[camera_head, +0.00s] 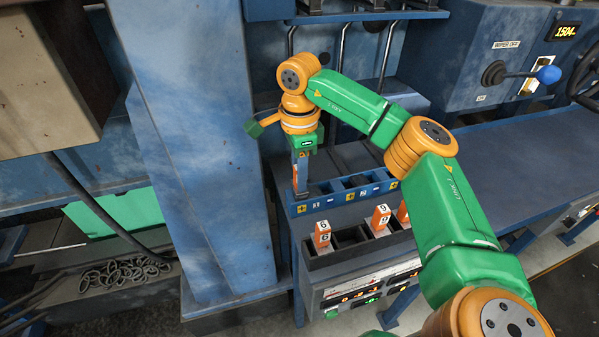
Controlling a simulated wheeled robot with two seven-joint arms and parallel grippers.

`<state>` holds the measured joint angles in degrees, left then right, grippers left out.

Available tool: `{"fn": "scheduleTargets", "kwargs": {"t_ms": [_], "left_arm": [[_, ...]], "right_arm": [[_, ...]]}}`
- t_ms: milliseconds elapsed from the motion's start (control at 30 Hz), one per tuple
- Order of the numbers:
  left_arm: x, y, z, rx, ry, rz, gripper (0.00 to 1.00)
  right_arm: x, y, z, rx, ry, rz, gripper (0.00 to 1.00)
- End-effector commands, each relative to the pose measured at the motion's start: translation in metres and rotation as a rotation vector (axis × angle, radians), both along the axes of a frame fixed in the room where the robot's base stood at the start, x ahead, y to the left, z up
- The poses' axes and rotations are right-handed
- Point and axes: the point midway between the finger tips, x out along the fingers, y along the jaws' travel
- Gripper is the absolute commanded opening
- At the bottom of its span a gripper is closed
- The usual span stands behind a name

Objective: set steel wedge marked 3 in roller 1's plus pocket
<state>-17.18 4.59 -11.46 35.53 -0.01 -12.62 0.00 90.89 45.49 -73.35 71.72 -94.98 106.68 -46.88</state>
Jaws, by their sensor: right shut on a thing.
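My right arm comes in from the right, and its gripper (301,158) points down over the left end of a blue pocket rack (345,198). Dark pockets (335,186) to the right look empty. My left gripper is not in view.
A dark tray (350,240) in front of the rack holds orange-topped wedges (322,234), (380,218), with empty slots between. A blue column (200,150) stands close on the left.

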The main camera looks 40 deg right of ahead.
Motion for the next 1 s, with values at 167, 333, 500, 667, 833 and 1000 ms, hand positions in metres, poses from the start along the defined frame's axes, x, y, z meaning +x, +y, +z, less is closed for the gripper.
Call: {"fn": "scheduleTargets", "kwargs": {"t_ms": [167, 333, 500, 667, 833, 1000], "left_arm": [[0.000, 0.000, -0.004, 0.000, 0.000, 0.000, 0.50], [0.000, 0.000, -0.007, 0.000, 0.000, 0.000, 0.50], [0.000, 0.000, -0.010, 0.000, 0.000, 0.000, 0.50], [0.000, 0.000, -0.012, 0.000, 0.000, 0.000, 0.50], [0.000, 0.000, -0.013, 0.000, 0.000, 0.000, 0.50], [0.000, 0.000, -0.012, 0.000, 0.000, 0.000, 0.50]], "right_arm": [[0.000, 0.000, -0.005, 0.000, -0.001, 0.000, 0.00], [0.000, 0.000, -0.009, 0.001, -0.001, 0.000, 0.00], [0.000, 0.000, -0.014, 0.001, -0.001, 0.000, 0.00], [0.000, 0.000, -0.018, 0.001, -0.001, 0.000, 0.00], [0.000, 0.000, -0.019, 0.001, -0.001, 0.000, 0.49], [0.000, 0.000, -0.019, 0.000, 0.000, 0.000, 0.62]]}}
